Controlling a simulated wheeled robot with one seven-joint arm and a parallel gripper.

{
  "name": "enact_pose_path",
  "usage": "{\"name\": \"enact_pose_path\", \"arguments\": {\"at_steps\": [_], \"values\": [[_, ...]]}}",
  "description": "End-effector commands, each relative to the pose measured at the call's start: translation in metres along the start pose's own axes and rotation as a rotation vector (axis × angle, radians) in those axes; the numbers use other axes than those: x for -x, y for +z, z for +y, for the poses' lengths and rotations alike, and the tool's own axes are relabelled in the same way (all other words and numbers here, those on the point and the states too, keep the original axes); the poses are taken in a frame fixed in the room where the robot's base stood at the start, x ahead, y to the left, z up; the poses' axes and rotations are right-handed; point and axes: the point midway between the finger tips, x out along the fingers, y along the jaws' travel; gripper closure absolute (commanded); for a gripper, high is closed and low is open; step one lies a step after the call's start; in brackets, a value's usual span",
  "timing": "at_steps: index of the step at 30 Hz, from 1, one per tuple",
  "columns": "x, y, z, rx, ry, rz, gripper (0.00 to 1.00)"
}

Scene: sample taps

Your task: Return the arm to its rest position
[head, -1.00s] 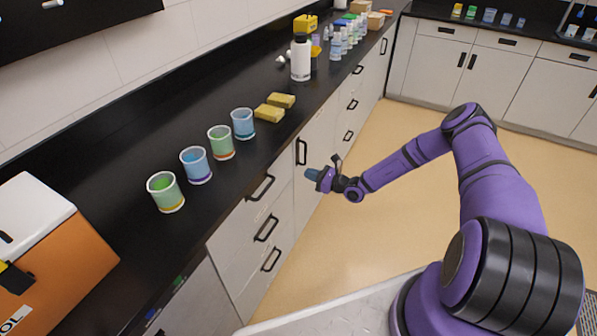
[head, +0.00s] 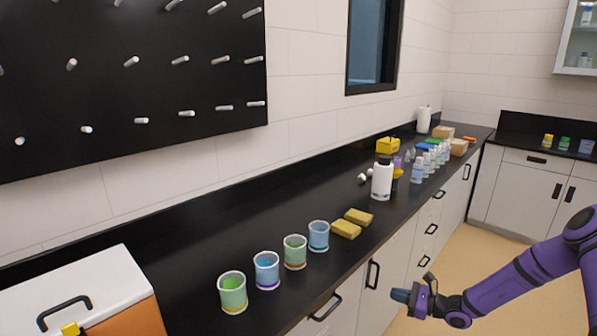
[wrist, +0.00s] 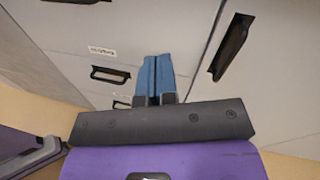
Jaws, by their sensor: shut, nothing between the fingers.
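My purple arm (head: 530,272) reaches in from the right side of the head view, in front of the counter's cabinets. My gripper (head: 403,295) is at its end, low beside the cabinet fronts and apart from the counter items. In the wrist view, the blue fingertips of my gripper (wrist: 157,78) lie together, shut with nothing between them. They point toward the pale drawer fronts with dark handles.
Several coloured cups (head: 267,270) stand along the black counter (head: 190,255), with yellow sponges (head: 346,229) and a white bottle (head: 381,180) beyond. An orange-and-white cooler (head: 100,290) sits at lower left. Open floor (head: 470,260) lies right of the cabinets.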

Motion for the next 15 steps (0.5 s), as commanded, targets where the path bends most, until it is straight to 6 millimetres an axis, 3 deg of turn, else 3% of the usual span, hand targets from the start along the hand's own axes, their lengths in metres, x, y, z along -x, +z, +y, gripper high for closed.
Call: {"name": "enact_pose_path", "arguments": {"at_steps": [3, 15], "values": [[-0.001, 0.036, -0.001, 0.101, 0.108, 0.03, 1.0], [0.004, 0.147, 0.01, 0.411, 0.435, 0.137, 1.0]]}}
